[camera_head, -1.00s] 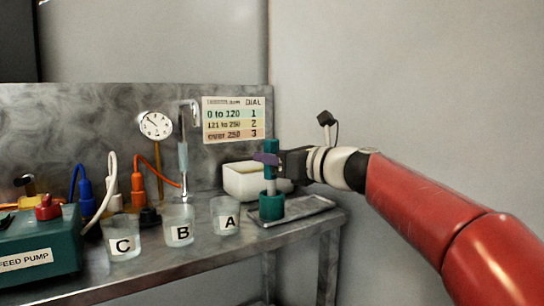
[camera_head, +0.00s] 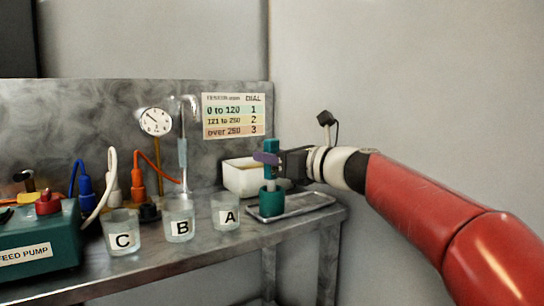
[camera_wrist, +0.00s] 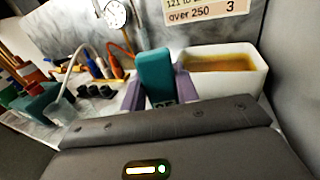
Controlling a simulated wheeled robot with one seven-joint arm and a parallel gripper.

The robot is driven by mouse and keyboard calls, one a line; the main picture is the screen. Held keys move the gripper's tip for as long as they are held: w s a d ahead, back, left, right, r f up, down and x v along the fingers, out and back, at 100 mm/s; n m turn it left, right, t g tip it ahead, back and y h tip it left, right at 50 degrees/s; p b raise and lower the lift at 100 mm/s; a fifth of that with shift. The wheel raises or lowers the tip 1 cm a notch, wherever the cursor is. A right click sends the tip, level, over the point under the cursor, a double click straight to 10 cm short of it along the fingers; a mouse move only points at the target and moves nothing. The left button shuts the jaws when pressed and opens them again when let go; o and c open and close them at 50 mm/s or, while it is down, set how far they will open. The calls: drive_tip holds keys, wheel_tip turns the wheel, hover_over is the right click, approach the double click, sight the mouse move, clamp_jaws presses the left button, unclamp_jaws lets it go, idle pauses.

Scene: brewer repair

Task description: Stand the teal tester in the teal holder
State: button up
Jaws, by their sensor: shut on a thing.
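The teal tester (camera_head: 271,147) is upright in my gripper (camera_head: 268,158), whose purple fingers are shut on its upper teal part. In the wrist view the tester's teal top (camera_wrist: 156,75) stands between the two fingers (camera_wrist: 158,92). The holder stands on a metal tray (camera_head: 308,202) at the bench's right end. The holder is hidden in the wrist view.
A white box (camera_head: 240,180) with yellowish contents stands behind the holder. Glass beakers marked A (camera_head: 225,212), B (camera_head: 180,220) and C (camera_head: 122,234) stand to the left. The feed pump (camera_head: 38,240) is at far left. The tray's right part is clear.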

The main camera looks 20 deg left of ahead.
sight(272, 139)
drive_tip(key=o, duration=1.6)
wheel_tip(272, 139, up, 5)
drive_tip(key=p, duration=0.5)
drive_tip(key=shift+r, duration=0.1)
drive_tip(key=shift+r+p, duration=0.6)
drive_tip(key=shift+r, duration=0.35)
